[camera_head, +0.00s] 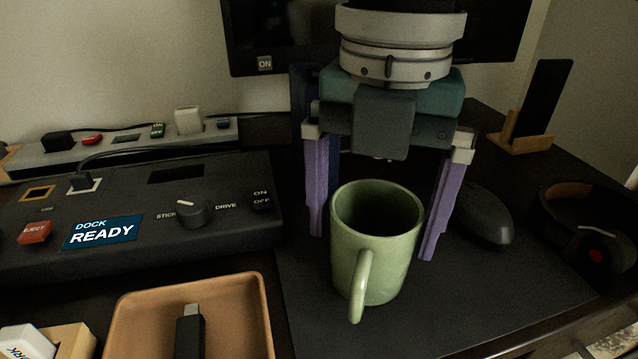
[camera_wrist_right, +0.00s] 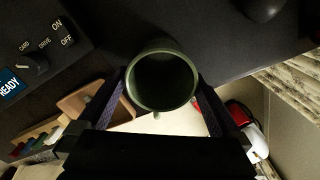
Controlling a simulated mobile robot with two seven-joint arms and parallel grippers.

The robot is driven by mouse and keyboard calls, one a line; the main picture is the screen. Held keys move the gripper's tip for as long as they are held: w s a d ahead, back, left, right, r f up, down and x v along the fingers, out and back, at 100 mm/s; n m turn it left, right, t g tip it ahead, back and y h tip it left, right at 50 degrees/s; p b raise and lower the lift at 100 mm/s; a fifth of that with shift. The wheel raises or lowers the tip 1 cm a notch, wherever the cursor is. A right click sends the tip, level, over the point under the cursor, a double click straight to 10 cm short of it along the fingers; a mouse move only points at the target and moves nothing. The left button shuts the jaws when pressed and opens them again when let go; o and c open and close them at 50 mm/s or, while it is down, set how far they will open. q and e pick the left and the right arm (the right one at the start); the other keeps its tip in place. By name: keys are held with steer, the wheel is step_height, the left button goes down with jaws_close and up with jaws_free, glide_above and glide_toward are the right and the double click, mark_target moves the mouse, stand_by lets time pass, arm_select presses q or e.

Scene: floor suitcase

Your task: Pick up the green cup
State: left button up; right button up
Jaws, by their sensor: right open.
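The green cup (camera_head: 378,240) stands upright on a dark mat, its handle turned to the front of the head view. My right gripper (camera_head: 376,245) is open, with its two purple fingers on either side of the cup, left and right. The fingers look apart from the cup's wall, though contact is hard to judge. In the right wrist view the cup (camera_wrist_right: 162,82) shows from above, empty and dark inside, between the two fingers (camera_wrist_right: 158,100). My left gripper is not in view.
A black mouse (camera_head: 484,214) lies just right of the right finger. A dock panel (camera_head: 130,215) stands left, with a tan tray (camera_head: 262,300) holding a USB stick in front. A headset (camera_head: 590,225) and a phone on a wooden stand (camera_head: 525,130) are at right.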

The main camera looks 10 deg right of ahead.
step_height(320, 180, down, 5)
steer(key=shift+s+r+b, duration=0.1)
steer(key=shift+r+b, duration=0.1)
steer(key=shift+b, duration=0.55)
steer(key=shift+r, duration=0.1)
steer(key=c, duration=1.3)
